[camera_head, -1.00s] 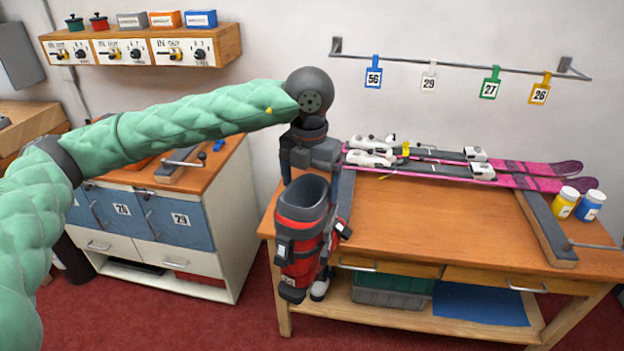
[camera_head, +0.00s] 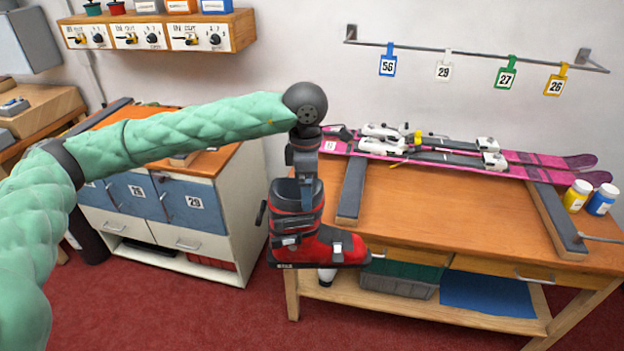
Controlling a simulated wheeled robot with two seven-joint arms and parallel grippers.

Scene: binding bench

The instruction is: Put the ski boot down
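The red and black ski boot (camera_head: 325,246) hangs upright in the air at the front left corner of the bench, its toe pointing right. My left gripper (camera_head: 304,178) comes down from above and is shut on the boot at its cuff. The fingertips are mostly hidden at the boot's top. The boot covers part of the bench's left end, and I cannot tell its exact gap from the bench edge. My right gripper is out of view.
The bench (camera_head: 440,206) has a clear wooden top between two dark bars (camera_head: 352,190) (camera_head: 556,220). Pink skis (camera_head: 530,168) lie along its back. A yellow jar (camera_head: 577,195) and a blue jar (camera_head: 602,199) stand at its right. A cabinet (camera_head: 235,215) stands left.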

